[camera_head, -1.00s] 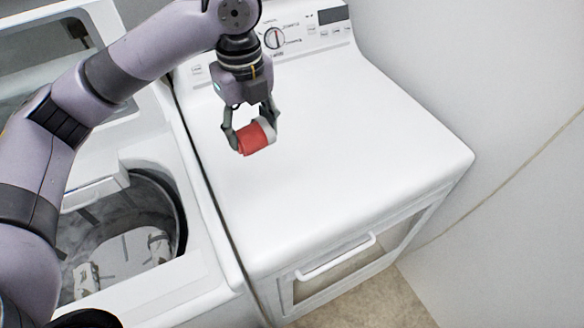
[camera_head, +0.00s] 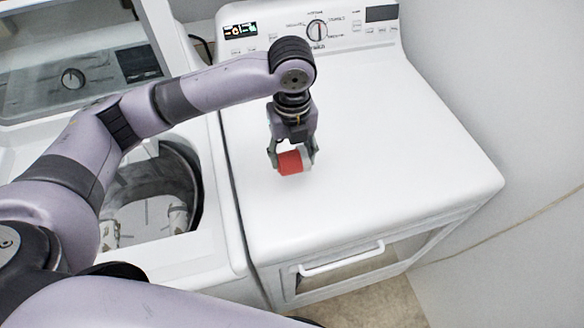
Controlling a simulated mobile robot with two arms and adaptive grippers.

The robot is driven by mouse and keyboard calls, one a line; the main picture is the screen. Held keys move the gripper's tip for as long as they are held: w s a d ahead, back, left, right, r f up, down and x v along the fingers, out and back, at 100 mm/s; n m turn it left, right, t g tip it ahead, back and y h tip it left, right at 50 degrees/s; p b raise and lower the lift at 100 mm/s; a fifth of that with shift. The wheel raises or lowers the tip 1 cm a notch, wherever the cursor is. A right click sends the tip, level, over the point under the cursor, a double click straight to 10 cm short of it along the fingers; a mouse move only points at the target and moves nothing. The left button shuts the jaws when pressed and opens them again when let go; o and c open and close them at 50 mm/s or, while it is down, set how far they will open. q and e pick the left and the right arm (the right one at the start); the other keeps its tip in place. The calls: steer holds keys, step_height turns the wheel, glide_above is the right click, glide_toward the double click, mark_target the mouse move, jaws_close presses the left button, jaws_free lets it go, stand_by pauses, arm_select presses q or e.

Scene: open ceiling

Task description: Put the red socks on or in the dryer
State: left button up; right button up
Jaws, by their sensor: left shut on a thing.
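The red socks (camera_head: 290,163) are a small rolled bundle, red with a whitish end. My left gripper (camera_head: 291,160) is shut on them, with one finger at each side. It points down over the left part of the white dryer's top (camera_head: 400,160). The bundle is at or close above the top; I cannot tell whether it touches. The dryer has a control panel with a knob at the back and a front door with a white handle (camera_head: 342,258); the door looks closed. My right gripper is not in view.
An open white washer (camera_head: 185,255) stands left of the dryer, its drum (camera_head: 150,205) showing below my left arm. A wall (camera_head: 500,80) rises at the right. Most of the dryer top is clear.

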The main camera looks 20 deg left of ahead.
mark_target(292, 154)
arm_select(q)
step_height(292, 154, down, 3)
steer(key=shift+r, duration=0.1)
steer(key=shift+f+p, duration=0.45)
steer(key=shift+f, duration=1.5)
steer(key=shift+f, duration=0.1)
steer(key=o, duration=1.1)
steer(key=shift+o, duration=0.2)
steer(key=shift+r, duration=0.45)
step_height(292, 154, up, 11)
steer(key=b, duration=0.2)
steer(key=shift+r+b, duration=0.2)
steer(key=shift+b, duration=0.1)
